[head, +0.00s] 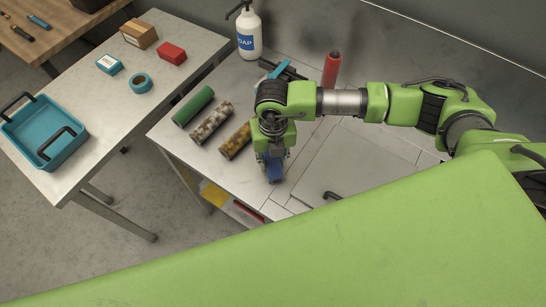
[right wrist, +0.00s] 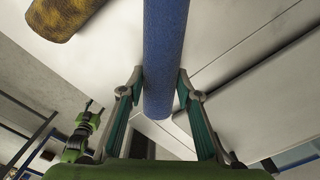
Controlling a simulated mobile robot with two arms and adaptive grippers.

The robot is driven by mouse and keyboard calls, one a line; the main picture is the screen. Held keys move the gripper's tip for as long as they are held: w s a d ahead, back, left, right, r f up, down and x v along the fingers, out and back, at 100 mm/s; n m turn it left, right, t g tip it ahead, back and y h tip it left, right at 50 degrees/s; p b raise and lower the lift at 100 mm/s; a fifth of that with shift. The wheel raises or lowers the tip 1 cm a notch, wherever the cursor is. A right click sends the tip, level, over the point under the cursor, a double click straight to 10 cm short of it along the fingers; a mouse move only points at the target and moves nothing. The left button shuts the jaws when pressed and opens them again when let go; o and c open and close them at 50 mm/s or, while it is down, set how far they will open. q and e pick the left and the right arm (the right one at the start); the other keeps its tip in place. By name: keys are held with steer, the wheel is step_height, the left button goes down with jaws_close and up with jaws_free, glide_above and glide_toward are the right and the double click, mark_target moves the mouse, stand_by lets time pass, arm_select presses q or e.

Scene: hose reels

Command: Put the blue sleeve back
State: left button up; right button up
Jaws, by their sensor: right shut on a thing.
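The blue sleeve (head: 274,172) is in the jaws of my right gripper (head: 270,166) above the front part of the grey worktop; most of it is hidden by the gripper in the head view. In the right wrist view the blue sleeve (right wrist: 165,55) runs lengthwise between the two fingers of my right gripper (right wrist: 160,88), which is shut on it. Whether the sleeve touches the worktop I cannot tell.
A green sleeve (head: 193,106), a mottled grey-brown sleeve (head: 211,124) and a mottled yellow-brown sleeve (head: 236,142) lie side by side left of my gripper. A red cylinder (head: 331,69) and a soap bottle (head: 249,34) stand behind. A teal tote (head: 68,160) is on the left table.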

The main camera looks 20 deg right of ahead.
mark_target(272, 160)
steer(key=shift+f, duration=0.1)
steer(key=o, duration=0.7)
steer(key=shift+f, duration=0.1)
steer(key=o, duration=0.4)
steer(key=shift+r, duration=0.35)
step_height(272, 160, up, 10)
steer(key=b, duration=0.3)
steer(key=shift+r+b, duration=0.2)
steer(key=shift+b, duration=0.2)
steer(key=shift+r, duration=0.7)
steer(key=shift+a+f, duration=0.1)
